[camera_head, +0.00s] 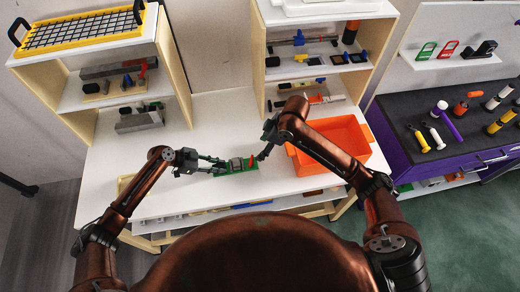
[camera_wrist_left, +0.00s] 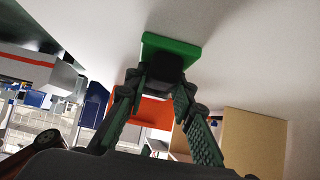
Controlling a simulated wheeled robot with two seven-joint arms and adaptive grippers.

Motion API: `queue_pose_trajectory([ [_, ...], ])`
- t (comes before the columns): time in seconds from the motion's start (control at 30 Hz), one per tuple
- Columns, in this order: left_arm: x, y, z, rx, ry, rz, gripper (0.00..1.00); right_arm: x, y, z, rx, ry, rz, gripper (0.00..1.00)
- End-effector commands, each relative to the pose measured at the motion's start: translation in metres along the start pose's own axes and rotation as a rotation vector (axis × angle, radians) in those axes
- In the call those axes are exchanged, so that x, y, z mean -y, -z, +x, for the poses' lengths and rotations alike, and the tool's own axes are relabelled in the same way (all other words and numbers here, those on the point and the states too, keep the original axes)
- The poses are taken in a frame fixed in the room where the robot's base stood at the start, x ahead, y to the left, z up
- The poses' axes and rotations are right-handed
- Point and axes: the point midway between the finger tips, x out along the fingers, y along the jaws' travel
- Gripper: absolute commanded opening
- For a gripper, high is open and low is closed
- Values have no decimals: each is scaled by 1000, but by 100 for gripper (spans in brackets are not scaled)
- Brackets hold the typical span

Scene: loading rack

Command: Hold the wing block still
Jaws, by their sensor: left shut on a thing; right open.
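What I take for the wing block is a small grey block (camera_head: 236,164) on a green base (camera_head: 222,175), lying on the white table in the head view. My right gripper (camera_head: 264,153) is open, just right of the base. Whether it touches the block is too small to tell.
An orange bin (camera_head: 326,148) stands on the table to the right, close to my right arm. Shelf units with tools rise at the back left (camera_head: 108,90) and back centre (camera_head: 318,67). A purple bench (camera_head: 420,160) stands far right. The table between the shelf units is clear.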

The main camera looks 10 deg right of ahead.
Motion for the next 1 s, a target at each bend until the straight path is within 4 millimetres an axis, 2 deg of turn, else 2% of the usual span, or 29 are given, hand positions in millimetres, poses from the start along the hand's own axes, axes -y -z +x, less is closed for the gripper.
queue_pose_trajectory([
  [0.33, 0, 0, 0, 1, 0, 0, 0, 0, 0, 0, 0, 0, 0, 59],
  [0.37, 0, 0, 0, 1, 0, 0, 25, 0, 0, 0, 0, 0, 0, 59],
  [0.63, 0, 0, 0, 0, 0, 0, 43, 0, 0, 0, 0, 0, 0, 59],
  [0.87, 0, 0, 0, 0, 0, 0, 43, 0, 0, 0, 0, 0, 0, 59],
  [1.0, 1, 0, -7, 1, 2, 0, 43, 0, 0, 0, 0, 0, 0, 59],
])
